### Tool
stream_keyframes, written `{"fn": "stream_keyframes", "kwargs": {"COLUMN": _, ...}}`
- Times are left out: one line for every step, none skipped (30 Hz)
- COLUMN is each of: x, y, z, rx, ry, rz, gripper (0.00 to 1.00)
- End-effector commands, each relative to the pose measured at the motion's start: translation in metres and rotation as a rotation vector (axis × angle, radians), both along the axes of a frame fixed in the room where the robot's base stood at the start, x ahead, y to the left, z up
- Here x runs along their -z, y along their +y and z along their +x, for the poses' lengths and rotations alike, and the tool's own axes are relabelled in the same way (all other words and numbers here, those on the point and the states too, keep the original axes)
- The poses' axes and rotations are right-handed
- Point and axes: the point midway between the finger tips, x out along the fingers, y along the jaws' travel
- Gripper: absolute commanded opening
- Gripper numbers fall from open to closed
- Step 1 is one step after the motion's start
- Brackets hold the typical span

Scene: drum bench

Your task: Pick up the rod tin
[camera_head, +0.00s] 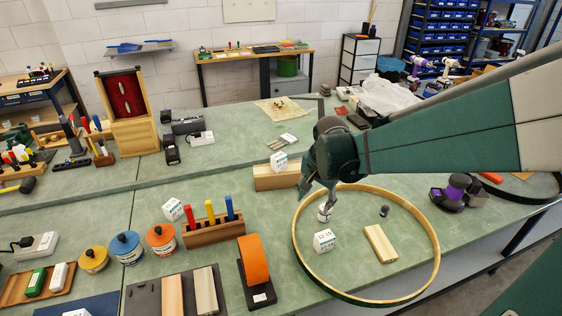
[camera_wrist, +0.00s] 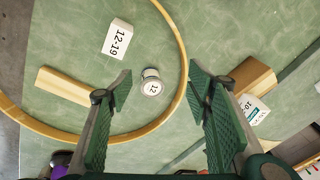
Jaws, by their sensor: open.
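A small whitish tin (camera_head: 323,214) stands on the green bench inside a large wooden hoop (camera_head: 438,262). I take it for the rod tin. In the wrist view the tin (camera_wrist: 151,84) shows a round pale top marked 12. My gripper (camera_head: 319,198) is above it, pointing down. In the wrist view my gripper (camera_wrist: 160,82) is open, with the tin showing between the two spread fingers, nearer the left one. I cannot tell the exact height of the fingertips above the tin. Nothing is held.
Inside the hoop are a white block marked 12-19 (camera_wrist: 117,39), a pale wooden bar (camera_head: 380,243) and a small dark object (camera_head: 384,210). A wooden block (camera_head: 270,178) stands behind the hoop. An orange roll (camera_head: 254,260) and a peg rack (camera_head: 212,229) stand left.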

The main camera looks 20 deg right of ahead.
Motion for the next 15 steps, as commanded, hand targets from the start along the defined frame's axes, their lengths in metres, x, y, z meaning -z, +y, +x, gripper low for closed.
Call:
{"fn": "stream_keyframes", "kwargs": {"x": -0.001, "y": -0.005, "z": 0.006, "rx": 0.027, "ry": 0.009, "rz": 0.007, "gripper": 0.5}}
{"fn": "stream_keyframes", "kwargs": {"x": 0.0, "y": -0.007, "z": 0.008, "rx": 0.042, "ry": 0.015, "rz": 0.01, "gripper": 0.5}}
{"fn": "stream_keyframes", "kwargs": {"x": 0.002, "y": -0.01, "z": 0.011, "rx": 0.065, "ry": 0.024, "rz": 0.017, "gripper": 0.5}}
{"fn": "stream_keyframes", "kwargs": {"x": 0.004, "y": -0.013, "z": 0.014, "rx": 0.081, "ry": 0.029, "rz": 0.02, "gripper": 0.5}}
{"fn": "stream_keyframes", "kwargs": {"x": 0.005, "y": -0.015, "z": 0.016, "rx": 0.096, "ry": 0.034, "rz": 0.025, "gripper": 0.5}}
{"fn": "stream_keyframes", "kwargs": {"x": 0.007, "y": -0.019, "z": 0.019, "rx": 0.119, "ry": 0.043, "rz": 0.03, "gripper": 0.5}}
{"fn": "stream_keyframes", "kwargs": {"x": 0.009, "y": -0.021, "z": 0.021, "rx": 0.136, "ry": 0.049, "rz": 0.033, "gripper": 0.5}}
{"fn": "stream_keyframes", "kwargs": {"x": 0.011, "y": -0.024, "z": 0.023, "rx": 0.153, "ry": 0.055, "rz": 0.037, "gripper": 0.5}}
{"fn": "stream_keyframes", "kwargs": {"x": 0.013, "y": -0.027, "z": 0.026, "rx": 0.175, "ry": 0.062, "rz": 0.042, "gripper": 0.5}}
{"fn": "stream_keyframes", "kwargs": {"x": 0.015, "y": -0.03, "z": 0.028, "rx": 0.192, "ry": 0.068, "rz": 0.046, "gripper": 0.5}}
{"fn": "stream_keyframes", "kwargs": {"x": 0.017, "y": -0.032, "z": 0.03, "rx": 0.207, "ry": 0.075, "rz": 0.049, "gripper": 0.5}}
{"fn": "stream_keyframes", "kwargs": {"x": 0.02, "y": -0.036, "z": 0.033, "rx": 0.229, "ry": 0.083, "rz": 0.053, "gripper": 0.5}}
{"fn": "stream_keyframes", "kwargs": {"x": 0.022, "y": -0.038, "z": 0.035, "rx": 0.245, "ry": 0.088, "rz": 0.057, "gripper": 0.5}}
{"fn": "stream_keyframes", "kwargs": {"x": 0.024, "y": -0.041, "z": 0.037, "rx": 0.263, "ry": 0.094, "rz": 0.06, "gripper": 0.5}}
{"fn": "stream_keyframes", "kwargs": {"x": 0.027, "y": -0.044, "z": 0.039, "rx": 0.284, "ry": 0.102, "rz": 0.065, "gripper": 0.5}}
